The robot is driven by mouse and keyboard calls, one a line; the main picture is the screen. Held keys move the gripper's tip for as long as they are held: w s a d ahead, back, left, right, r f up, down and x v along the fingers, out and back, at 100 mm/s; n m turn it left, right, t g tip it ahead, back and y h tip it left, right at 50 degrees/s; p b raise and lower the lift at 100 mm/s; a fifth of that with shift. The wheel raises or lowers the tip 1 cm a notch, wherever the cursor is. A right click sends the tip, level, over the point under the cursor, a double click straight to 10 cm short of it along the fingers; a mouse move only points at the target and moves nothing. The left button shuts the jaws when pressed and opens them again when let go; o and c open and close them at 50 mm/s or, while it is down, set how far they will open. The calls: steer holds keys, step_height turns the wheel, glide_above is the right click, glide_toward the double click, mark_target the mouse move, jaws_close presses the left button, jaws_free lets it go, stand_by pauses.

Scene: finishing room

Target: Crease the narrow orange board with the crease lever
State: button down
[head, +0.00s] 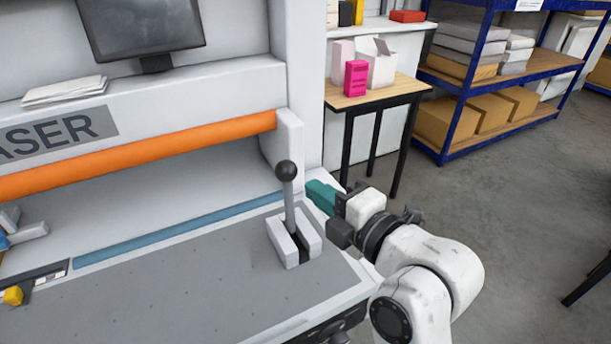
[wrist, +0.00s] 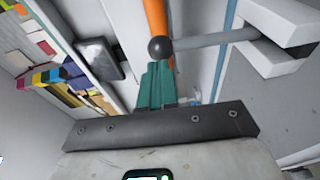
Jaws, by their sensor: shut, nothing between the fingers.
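The crease lever (head: 287,190) is a grey rod with a black ball knob, standing nearly upright in a slotted light grey block on the right end of the machine bed. My gripper (head: 317,192) has teal fingers, shut and empty, just right of the lever. In the wrist view the lever's knob (wrist: 160,48) appears just past the tips of my gripper (wrist: 157,70). I cannot tell whether they touch. I cannot make out a narrow orange board on the bed; the long orange bar (head: 140,155) appears to be part of the machine.
The grey bed (head: 190,285) is bare in its middle, with a blue strip (head: 180,232) along its back. Small tools with a yellow part (head: 13,296) lie at the left edge. A wooden table (head: 375,95) with boxes and a blue shelf rack (head: 470,85) stand behind my arm.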

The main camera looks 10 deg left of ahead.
mark_target(295, 172)
steer(key=shift+p+x, duration=0.4)
steer(key=shift+x, duration=1.65)
steer(key=shift+w+a+r+g+h+p, duration=0.3)
steer(key=shift+w+a+r+p, duration=0.25)
steer(key=shift+p, duration=0.5)
steer(key=shift+w+f, duration=0.15)
steer(key=shift+w, duration=0.1)
steer(key=shift+f+g+h, duration=0.15)
steer(key=shift+g+h, duration=0.15)
